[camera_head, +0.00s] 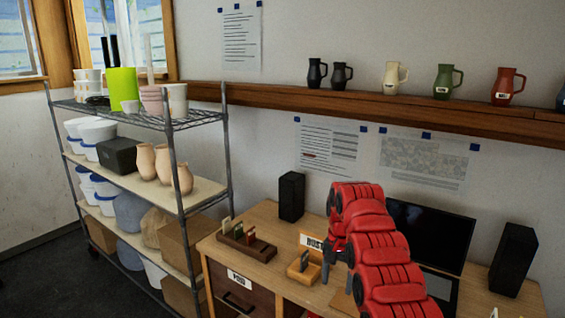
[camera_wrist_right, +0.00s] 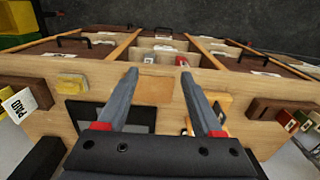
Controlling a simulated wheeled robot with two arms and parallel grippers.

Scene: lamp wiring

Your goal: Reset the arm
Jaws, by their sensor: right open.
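My red right arm reaches in over the desk from the lower right in the head view. My right gripper (camera_head: 337,270) points down above the desk, partly hidden by the arm. In the right wrist view, the two dark fingers of the right gripper (camera_wrist_right: 160,100) are spread apart with nothing between them. The bare wooden desk top (camera_wrist_right: 170,65) lies beyond the fingertips. My left arm and left gripper are not in view.
A wooden holder (camera_head: 246,243) and a small orange stand (camera_head: 303,268) sit on the desk. Black speakers (camera_head: 291,196) (camera_head: 513,259) flank a dark monitor (camera_head: 432,236). A loaded shelf rack (camera_head: 182,175) stands left. Mugs (camera_head: 394,79) line the wall ledge above.

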